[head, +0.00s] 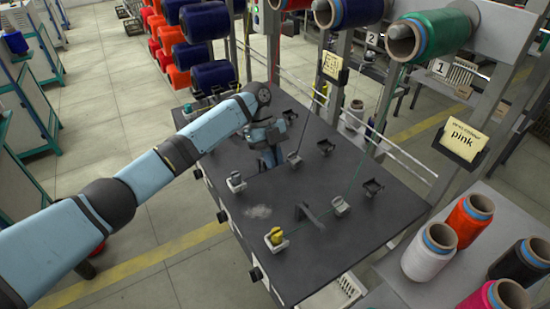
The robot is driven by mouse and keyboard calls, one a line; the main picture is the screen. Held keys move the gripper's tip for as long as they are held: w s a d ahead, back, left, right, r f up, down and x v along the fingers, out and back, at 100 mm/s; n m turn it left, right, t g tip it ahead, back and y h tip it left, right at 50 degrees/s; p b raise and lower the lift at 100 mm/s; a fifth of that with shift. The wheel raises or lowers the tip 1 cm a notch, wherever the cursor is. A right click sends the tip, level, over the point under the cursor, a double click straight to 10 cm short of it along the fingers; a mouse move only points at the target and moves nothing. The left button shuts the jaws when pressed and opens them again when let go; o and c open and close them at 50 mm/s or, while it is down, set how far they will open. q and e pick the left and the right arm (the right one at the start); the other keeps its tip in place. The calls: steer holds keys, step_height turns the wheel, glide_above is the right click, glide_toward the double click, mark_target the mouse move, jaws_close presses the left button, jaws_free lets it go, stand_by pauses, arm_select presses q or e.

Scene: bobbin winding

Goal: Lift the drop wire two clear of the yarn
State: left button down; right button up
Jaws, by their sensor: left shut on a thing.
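My left gripper (267,158) reaches down over the middle row of the dark table (247,213). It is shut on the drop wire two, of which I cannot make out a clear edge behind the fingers. A dark yarn (310,112) comes down from the stand to a small grey guide (295,158) just right of the gripper. I cannot tell whether the wire touches this yarn. A similar dark tilted drop wire (309,215) stands in the nearer row, by the green yarn (360,168). My right gripper is not in view.
A yellow bobbin (275,237) sits in a winder at the table's near left. Black brackets (373,187) and another grey guide (340,206) stand on the right. A grey fluff patch (258,211) lies on the table. Large cones, one green (435,35), hang above.

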arm_select(q)
steer(key=shift+w+a+r+g+h, duration=0.2)
steer(key=shift+w+r+g+h, duration=0.1)
steer(key=shift+r+g, duration=0.1)
steer(key=c, duration=1.2)
jaws_free()
steer(key=shift+o, duration=0.2)
steer(key=v, duration=1.3)
steer(key=shift+w+a+r, duration=0.15)
steer(key=shift+w+r, duration=0.1)
steer(key=shift+r, duration=0.05)
